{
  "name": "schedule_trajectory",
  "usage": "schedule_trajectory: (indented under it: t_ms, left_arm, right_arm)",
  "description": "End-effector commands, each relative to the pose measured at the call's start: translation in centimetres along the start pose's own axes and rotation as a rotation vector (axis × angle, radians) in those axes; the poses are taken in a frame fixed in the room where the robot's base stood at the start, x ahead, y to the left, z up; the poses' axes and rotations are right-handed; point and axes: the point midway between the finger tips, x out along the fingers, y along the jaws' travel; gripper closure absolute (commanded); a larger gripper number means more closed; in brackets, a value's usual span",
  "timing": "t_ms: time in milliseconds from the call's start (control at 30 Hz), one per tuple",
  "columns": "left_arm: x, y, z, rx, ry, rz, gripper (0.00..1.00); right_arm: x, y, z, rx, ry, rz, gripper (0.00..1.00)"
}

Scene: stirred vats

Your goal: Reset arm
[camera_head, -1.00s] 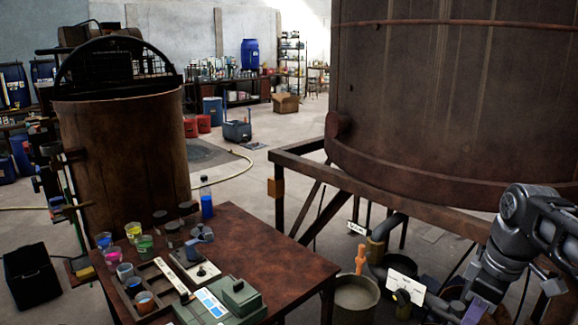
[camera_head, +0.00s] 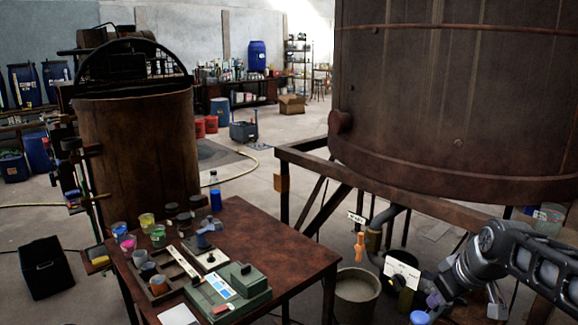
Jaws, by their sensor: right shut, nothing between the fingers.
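My right arm comes in from the right edge, and my right gripper (camera_head: 437,304) is low at the bottom right, shut and empty. It is in front of the pipework under the big rusty vat (camera_head: 450,90), close to a valve with a white tag (camera_head: 401,275) in the picture. Whether it touches anything there I cannot tell. An orange handle (camera_head: 360,246) and a grey bucket (camera_head: 356,296) are left of it. My left gripper is not in view.
A brown table (camera_head: 285,255) holds paint cups (camera_head: 158,236), a green scale-like device (camera_head: 240,285) and a blue bottle (camera_head: 215,195). The big vat's frame (camera_head: 300,157) stands right of it. A smaller rusty vat (camera_head: 140,150) stands at left.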

Motion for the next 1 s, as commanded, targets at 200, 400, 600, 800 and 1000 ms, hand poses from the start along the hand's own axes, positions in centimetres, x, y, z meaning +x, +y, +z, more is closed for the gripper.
schedule_trajectory:
  t_ms: [200,400,600,800,1000]
  left_arm:
    - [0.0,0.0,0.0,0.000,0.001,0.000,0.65]
    - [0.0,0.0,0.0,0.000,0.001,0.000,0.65]
    - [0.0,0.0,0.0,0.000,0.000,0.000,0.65]
    - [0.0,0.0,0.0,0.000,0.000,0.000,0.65]
    - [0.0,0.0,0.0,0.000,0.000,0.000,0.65]
  right_arm:
    - [12.3,-7.0,0.3,0.208,0.084,-0.066,1.00]
    - [23.0,-17.6,7.4,0.439,0.051,-0.163,1.00]
    - [27.6,-28.1,18.9,0.581,-0.103,-0.239,1.00]
    - [27.1,-35.5,28.5,0.586,-0.308,-0.310,1.00]
    - [26.7,-38.2,32.2,0.579,-0.401,-0.343,1.00]
